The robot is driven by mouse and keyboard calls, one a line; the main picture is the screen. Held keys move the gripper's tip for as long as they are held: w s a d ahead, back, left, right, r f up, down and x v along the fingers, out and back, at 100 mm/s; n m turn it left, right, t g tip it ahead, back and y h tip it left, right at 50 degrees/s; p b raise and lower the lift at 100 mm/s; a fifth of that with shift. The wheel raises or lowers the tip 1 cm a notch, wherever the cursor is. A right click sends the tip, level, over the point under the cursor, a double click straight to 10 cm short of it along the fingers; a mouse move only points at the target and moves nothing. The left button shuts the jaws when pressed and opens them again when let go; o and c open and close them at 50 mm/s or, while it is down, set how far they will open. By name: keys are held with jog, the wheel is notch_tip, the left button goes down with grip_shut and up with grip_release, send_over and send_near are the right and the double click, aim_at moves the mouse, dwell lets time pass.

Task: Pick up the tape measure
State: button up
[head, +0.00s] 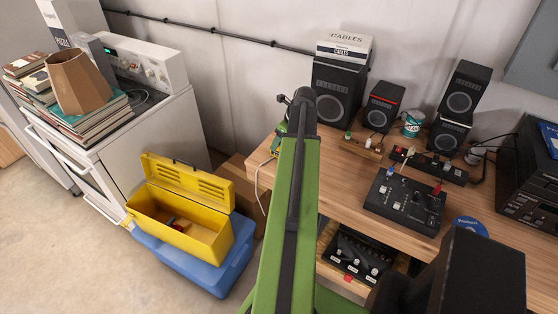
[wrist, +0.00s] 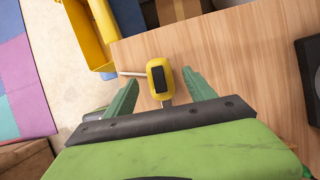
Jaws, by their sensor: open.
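The tape measure (wrist: 160,78) is yellow with a dark face and lies on the wooden desk near its edge in the wrist view. My gripper (wrist: 161,77) is open. In the wrist view its two green fingers stand to the left and right of the tape measure, with gaps on both sides. I cannot tell how far above the desk the fingertips are.
A thin light stick or cable (wrist: 132,74) reaches the tape measure's left side. A black speaker (head: 337,94) stands behind on the desk (head: 345,185). An open yellow toolbox (head: 205,238) sits on a blue box (head: 218,275) below the desk's left end.

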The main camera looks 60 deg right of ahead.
jog(key=shift+x, duration=0.8)
jog(key=shift+r, duration=0.1)
jog(key=b+x, duration=0.5)
jog(key=shift+s+f, duration=0.15)
jog(key=shift+f, duration=0.1)
jog(key=shift+r, duration=0.2)
grip_shut()
